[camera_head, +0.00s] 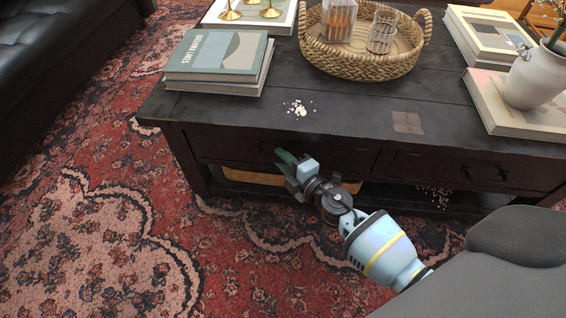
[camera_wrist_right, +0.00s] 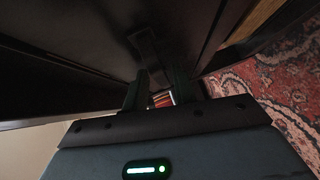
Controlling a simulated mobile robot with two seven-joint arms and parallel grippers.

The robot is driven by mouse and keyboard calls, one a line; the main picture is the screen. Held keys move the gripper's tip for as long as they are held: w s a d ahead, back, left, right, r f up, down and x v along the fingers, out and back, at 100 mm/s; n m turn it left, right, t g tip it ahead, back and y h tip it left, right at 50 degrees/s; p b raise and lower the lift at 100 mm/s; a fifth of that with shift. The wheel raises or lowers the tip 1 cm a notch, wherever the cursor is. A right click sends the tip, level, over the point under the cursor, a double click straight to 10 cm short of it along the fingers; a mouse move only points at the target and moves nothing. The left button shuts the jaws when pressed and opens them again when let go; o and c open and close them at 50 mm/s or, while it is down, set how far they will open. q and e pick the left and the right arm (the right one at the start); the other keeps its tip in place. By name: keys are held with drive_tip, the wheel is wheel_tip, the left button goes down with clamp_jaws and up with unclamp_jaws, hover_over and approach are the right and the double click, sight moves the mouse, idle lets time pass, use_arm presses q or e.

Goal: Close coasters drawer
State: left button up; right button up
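The dark wooden coffee table (camera_head: 345,118) has a left drawer (camera_head: 228,148) and a right drawer (camera_head: 440,168) in its front. I cannot tell which one is the coasters drawer. My right gripper (camera_head: 284,160) is at the left drawer's front, near its handle, and hides part of that front. In the right wrist view, the gripper's two dark fingers (camera_wrist_right: 160,88) stand apart with a gap between them. A dark handle-like piece (camera_wrist_right: 147,48) lies just beyond the fingertips; contact is unclear. How far the left drawer stands out is too dark to tell. My left gripper is not in view.
On the tabletop are stacked books (camera_head: 218,62), a woven tray (camera_head: 362,62) with glassware, and a white vase (camera_head: 537,76) on books. White crumbs (camera_head: 299,108) lie near the front edge. A lower shelf sits under the drawers. The patterned rug (camera_head: 90,235) is clear at left.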

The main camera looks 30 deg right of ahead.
drive_tip(key=shift+o, duration=0.2)
drive_tip(key=shift+s+a, duration=0.1)
drive_tip(key=shift+s, duration=0.1)
drive_tip(key=p+v, duration=0.1)
drive_tip(key=v, duration=0.6)
drive_tip(key=shift+s, duration=0.3)
